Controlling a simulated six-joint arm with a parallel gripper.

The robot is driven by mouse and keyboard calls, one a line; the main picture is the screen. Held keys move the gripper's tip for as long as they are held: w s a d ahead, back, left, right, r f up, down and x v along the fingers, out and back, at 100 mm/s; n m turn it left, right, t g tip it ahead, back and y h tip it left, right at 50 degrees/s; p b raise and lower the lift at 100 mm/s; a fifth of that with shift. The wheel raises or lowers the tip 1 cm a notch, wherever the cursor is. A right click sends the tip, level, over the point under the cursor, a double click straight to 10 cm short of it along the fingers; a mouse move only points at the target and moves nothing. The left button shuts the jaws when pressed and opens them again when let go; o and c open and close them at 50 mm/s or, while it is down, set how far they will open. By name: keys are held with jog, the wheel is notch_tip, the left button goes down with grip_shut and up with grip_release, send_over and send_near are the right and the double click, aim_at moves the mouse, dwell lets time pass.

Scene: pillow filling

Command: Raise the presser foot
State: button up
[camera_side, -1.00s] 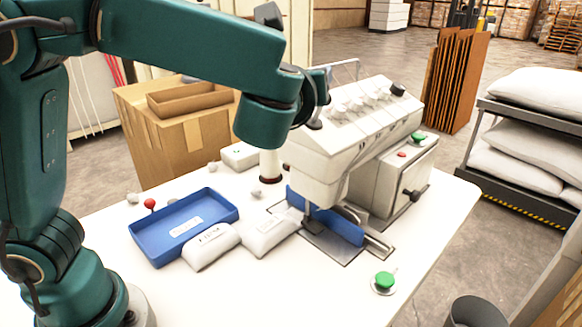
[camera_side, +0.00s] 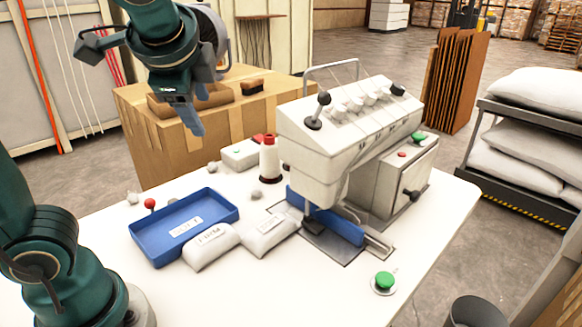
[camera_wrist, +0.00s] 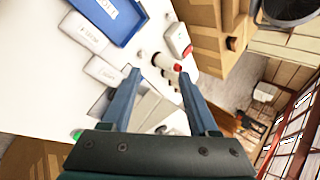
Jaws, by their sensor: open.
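The white sewing machine head (camera_side: 335,135) stands at the right side of the table. Its dark presser foot (camera_side: 312,227) is low at the plate beside a blue strip; whether it touches cannot be told. A black ball-knobbed lever (camera_side: 320,106) stands up on the head's left end and leans slightly right. My gripper (camera_side: 195,125) is well to the left of the head, above the cardboard box, and apart from the lever. In the wrist view my gripper (camera_wrist: 159,85) shows two blue fingers spread wide, with nothing held between them.
A red-topped white thread cone (camera_side: 268,160) stands left of the head. A blue tray (camera_side: 133,230), two white packets (camera_side: 212,247) and a green button (camera_side: 384,281) lie on the white table (camera_side: 290,290). A thin metal frame (camera_side: 332,66) rises behind the head.

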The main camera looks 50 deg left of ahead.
jog(key=s+d+r+n+h, duration=0.3)
jog(key=s+d+n+h, duration=0.3)
jog(key=s+d+n, duration=0.15)
notch_tip(320, 180, down, 14)
jog(key=w+d+r+t+h, duration=0.1)
jog(key=w+d+r+t, duration=0.15)
jog(key=w+r, duration=0.65)
jog(key=w+d+f+m+h, duration=0.1)
jog(key=w+d+f+m, duration=0.15)
jog(key=w+d, duration=0.5)
jog(key=w+d+f+m+g, duration=0.1)
jog(key=w+d+f, duration=0.1)
jog(key=f, duration=0.2)
jog(key=w+d+f+g, duration=0.1)
jog(key=w+d+f, duration=0.1)
jog(key=f, duration=0.3)
jog(key=w+d+f+m+g, duration=0.1)
jog(key=w+d+f, duration=0.1)
jog(key=d+f, duration=0.2)
jog(key=shift+w+d+f+m+g+h, duration=0.1)
jog(key=shift+d+f+m+g+h, duration=0.05)
jog(key=shift+d+m+g+h, duration=0.15)
notch_tip(320, 180, down, 4)
jog(key=shift+r, duration=0.25)
jog(key=shift+f, duration=0.6)
